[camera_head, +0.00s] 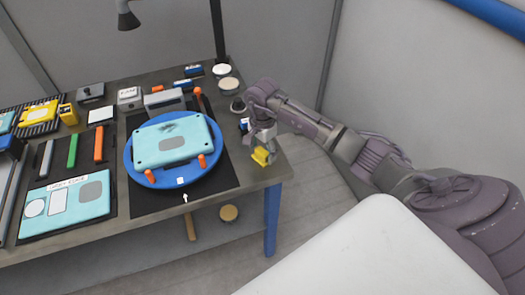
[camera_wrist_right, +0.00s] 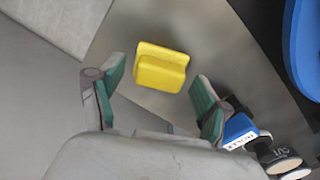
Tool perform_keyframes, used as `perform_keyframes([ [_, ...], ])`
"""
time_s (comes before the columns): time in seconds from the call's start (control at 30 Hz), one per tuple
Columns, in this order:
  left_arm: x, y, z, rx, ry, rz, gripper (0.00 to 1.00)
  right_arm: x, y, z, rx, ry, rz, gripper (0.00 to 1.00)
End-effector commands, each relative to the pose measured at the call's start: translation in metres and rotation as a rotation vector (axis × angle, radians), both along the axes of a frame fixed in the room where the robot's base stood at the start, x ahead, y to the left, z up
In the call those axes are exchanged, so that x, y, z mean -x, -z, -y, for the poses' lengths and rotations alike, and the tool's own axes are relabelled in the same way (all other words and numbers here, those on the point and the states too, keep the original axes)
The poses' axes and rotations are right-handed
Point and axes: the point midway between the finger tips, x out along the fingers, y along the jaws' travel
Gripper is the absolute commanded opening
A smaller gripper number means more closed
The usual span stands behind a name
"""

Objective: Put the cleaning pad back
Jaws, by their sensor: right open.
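The cleaning pad (camera_head: 261,157) is a small yellow block with a raised ridge. It is at the right edge of the workbench, and in the right wrist view the pad (camera_wrist_right: 162,67) shows ahead of the fingertips. My right gripper (camera_head: 264,143) is directly above it, pointing down. In the right wrist view my right gripper (camera_wrist_right: 158,82) is open, with its green-lined fingers on either side and a gap to the pad. Nothing is between the fingers. My left gripper is not in view.
The dark workbench (camera_head: 247,180) holds a blue turntable (camera_head: 137,178) carrying a light-blue panel (camera_head: 172,141). A blue labelled block (camera_wrist_right: 240,130) and round black-based items lie close to the right gripper. Colored tools and trays fill the left side. Floor lies beyond the bench's right edge.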

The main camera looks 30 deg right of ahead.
Motion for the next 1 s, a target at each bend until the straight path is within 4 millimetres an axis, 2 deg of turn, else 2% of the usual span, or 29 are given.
perform_keyframes([
  [0.2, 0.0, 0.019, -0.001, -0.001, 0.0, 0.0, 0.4, -0.002, -0.042, 0.002, 0.005, -0.002, 0.009, 0.77],
  [0.4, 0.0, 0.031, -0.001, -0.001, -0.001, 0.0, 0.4, -0.001, -0.084, 0.001, 0.003, -0.001, 0.007, 0.77],
  [0.5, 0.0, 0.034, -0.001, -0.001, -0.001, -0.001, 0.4, -0.001, -0.098, 0.001, 0.002, 0.0, 0.004, 0.77],
  [0.7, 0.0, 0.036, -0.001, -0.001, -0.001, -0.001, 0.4, 0.0, -0.112, 0.001, 0.002, 0.0, 0.001, 0.77],
  [1.0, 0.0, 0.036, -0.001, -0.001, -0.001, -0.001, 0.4, 0.0, -0.113, 0.0, 0.002, 0.0, 0.0, 0.77],
])
